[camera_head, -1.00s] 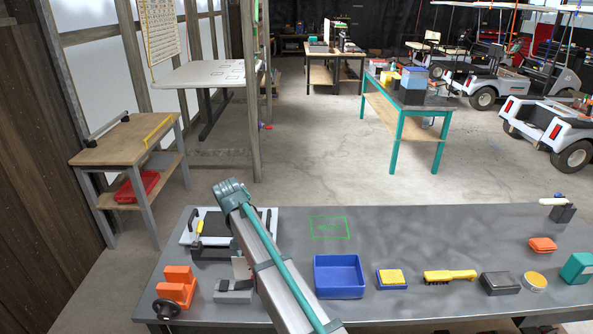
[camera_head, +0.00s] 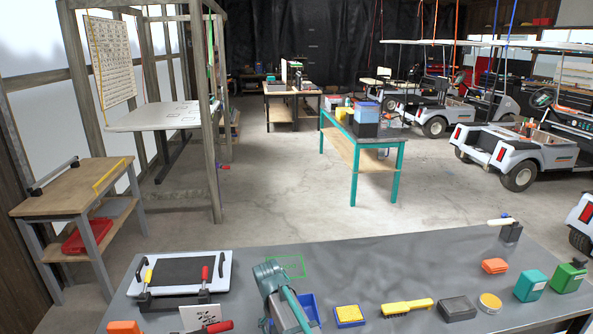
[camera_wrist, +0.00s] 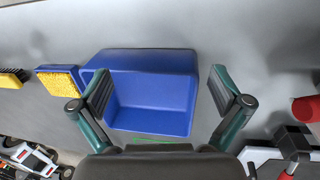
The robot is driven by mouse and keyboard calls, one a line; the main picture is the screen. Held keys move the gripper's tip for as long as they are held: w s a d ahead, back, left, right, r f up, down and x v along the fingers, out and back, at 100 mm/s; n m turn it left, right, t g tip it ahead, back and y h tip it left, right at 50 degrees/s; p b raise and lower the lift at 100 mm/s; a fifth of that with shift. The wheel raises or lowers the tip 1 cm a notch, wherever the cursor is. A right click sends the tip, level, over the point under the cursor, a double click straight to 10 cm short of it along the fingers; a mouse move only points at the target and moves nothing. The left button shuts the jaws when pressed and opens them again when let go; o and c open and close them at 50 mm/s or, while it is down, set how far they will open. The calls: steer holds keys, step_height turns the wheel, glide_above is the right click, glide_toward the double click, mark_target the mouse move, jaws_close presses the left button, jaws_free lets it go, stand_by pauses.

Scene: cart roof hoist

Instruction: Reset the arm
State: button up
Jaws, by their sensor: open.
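My gripper (camera_wrist: 160,90) is open and empty in the wrist view, with its two teal fingers spread wide. A blue bin (camera_wrist: 150,118) shows between and beyond the fingers; it looks empty, and I see no contact. In the head view, my teal and grey arm stands at the front of the grey workbench (camera_head: 395,268) and covers part of the blue bin (camera_head: 311,308). The gripper's fingers cannot be made out there.
A clamp fixture (camera_head: 178,292) with red and yellow handles is left of the arm. A yellow sponge (camera_head: 348,314), yellow brush (camera_head: 407,306) and dark box (camera_head: 457,308) are to the right. The bench behind them is mostly clear, with a green marked outline (camera_head: 293,265).

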steer(key=s+d+f+y, duration=0.1)
steer(key=s+d+f, duration=0.35)
steer(key=d, duration=0.25)
steer(key=s+d+f+m, duration=0.1)
steer(key=s+d+f, duration=0.2)
steer(key=s+d, duration=0.35)
steer(key=s+d+f+y, duration=0.1)
steer(key=s+d+f, duration=0.3)
steer(key=d, duration=0.4)
steer(key=s+f+g+b, duration=0.1)
steer(key=s+f+g, duration=0.2)
steer(key=s+f, duration=0.7)
steer(key=s+f+g+b, duration=0.1)
steer(key=s+f+g, duration=0.2)
steer(key=s+f, duration=0.7)
steer(key=s, duration=0.8)
steer(key=shift+s+f+g, duration=0.15)
steer(key=shift+s+g, duration=0.05)
steer(key=shift+g, duration=0.1)
